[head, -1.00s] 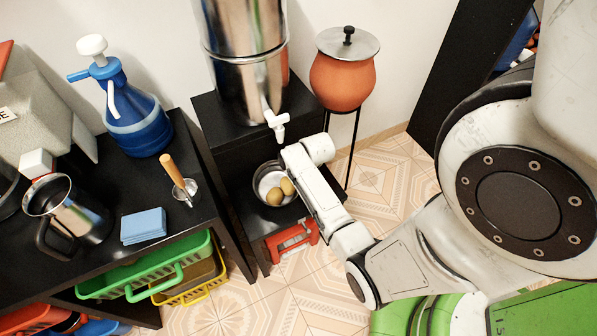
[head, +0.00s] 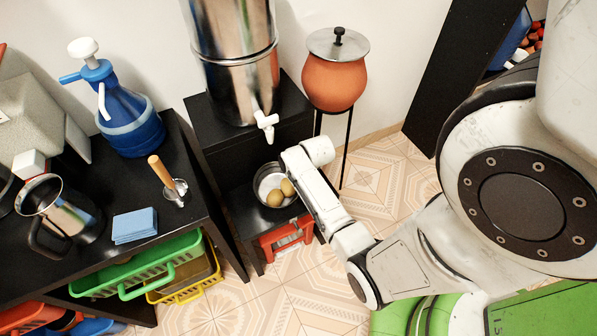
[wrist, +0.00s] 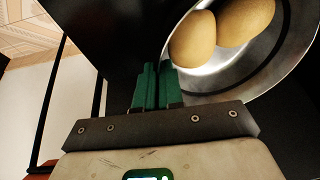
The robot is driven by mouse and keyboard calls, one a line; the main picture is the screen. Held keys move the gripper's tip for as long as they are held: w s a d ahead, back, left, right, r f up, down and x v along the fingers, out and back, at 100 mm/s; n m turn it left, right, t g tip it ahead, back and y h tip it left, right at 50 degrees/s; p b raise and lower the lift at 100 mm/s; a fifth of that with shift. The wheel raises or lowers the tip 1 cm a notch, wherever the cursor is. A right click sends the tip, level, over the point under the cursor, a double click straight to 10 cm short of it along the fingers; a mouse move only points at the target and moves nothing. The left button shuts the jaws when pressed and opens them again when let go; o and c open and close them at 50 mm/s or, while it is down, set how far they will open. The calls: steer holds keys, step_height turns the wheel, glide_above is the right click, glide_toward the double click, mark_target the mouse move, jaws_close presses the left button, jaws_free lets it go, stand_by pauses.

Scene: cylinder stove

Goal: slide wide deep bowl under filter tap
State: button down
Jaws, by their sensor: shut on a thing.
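A metal bowl (head: 262,186) with two potatoes in it sits on the lower black shelf, below and a little to the right of the filter's white tap (head: 266,120). In the wrist view the bowl (wrist: 290,72) fills the upper right, with the potatoes (wrist: 193,40) inside. My gripper (wrist: 157,70) has green fingers close together at the bowl's near wall. It is shut on the bowl's rim, though the pinched part is mostly hidden. In the head view my wrist and forearm hide the gripper and the bowl's right side.
The steel filter (head: 232,70) stands on the black stand's upper level (head: 220,135), above the bowl. A clay pot (head: 335,82) on a thin stand is right of it. A red stool (head: 285,240) stands below. A black table (head: 100,200) holds a blue jug (head: 128,125).

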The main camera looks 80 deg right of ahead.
steer(key=shift+s, duration=0.3)
steer(key=c, duration=1.2)
jaws_free()
steer(key=p+v, duration=0.2)
steer(key=v, duration=0.8)
steer(key=shift+s+a+r, duration=0.1)
steer(key=shift+r, duration=0.25)
